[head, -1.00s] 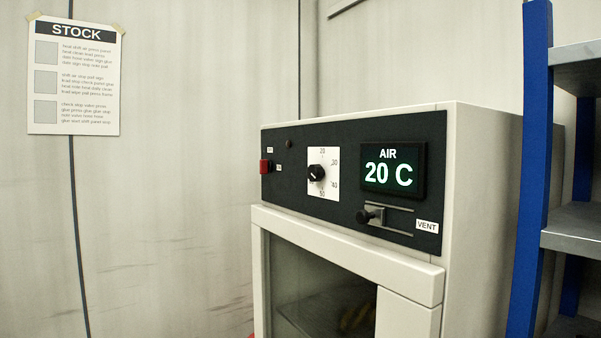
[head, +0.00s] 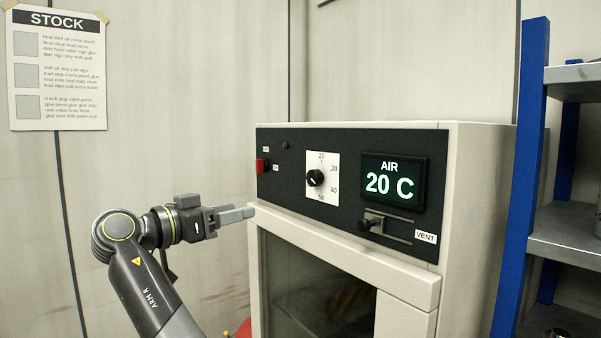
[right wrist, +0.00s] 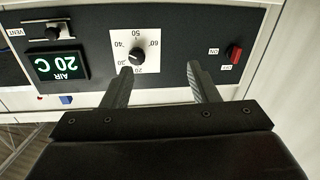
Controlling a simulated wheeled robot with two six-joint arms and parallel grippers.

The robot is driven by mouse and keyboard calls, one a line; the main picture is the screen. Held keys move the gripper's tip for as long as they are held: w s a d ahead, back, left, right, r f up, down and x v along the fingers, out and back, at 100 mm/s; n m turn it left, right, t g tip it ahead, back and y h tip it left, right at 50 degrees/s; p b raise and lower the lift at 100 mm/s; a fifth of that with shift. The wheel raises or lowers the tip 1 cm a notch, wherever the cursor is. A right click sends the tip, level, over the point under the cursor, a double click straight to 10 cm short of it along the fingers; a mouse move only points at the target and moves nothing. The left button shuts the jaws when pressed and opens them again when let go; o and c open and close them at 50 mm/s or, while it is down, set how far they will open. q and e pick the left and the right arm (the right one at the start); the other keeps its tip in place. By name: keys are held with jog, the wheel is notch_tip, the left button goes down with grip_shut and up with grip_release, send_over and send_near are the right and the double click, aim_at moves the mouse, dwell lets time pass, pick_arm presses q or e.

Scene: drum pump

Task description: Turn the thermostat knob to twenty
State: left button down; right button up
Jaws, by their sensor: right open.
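The thermostat knob (head: 315,178) is a round black knob on a white dial plate (head: 323,192) on the cabinet's dark panel. Its small pale mark seems to face the 60 side of the scale, but it is small. The display (head: 391,184) reads AIR 20 C. My right gripper (head: 238,214) is open and empty, left of the cabinet and lower than the knob in the head view. The right wrist view shows the panel upside down, with the knob (right wrist: 136,55) beyond the open fingers (right wrist: 160,70), nearer the left finger. My left gripper is out of view.
A red switch (head: 262,166) sits left of the dial. A vent slider (head: 370,221) lies below the display. The white cabinet (head: 330,258) has a glass door below the panel. A blue-posted shelf (head: 523,180) stands close on its right. Free room lies left, before the wall.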

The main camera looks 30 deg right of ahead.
jog(key=s+a+r+m+g, duration=0.1)
jog(key=s+r+m, duration=0.2)
jog(key=s+r, duration=0.15)
jog(key=p, duration=0.7)
send_near(311, 180)
jog(key=shift+g, duration=0.3)
jog(key=d, duration=0.6)
jog(key=w+d, duration=0.1)
jog(key=d, duration=0.2)
jog(key=shift+r, duration=0.1)
jog(key=shift+w, duration=0.1)
jog(key=c, duration=1)
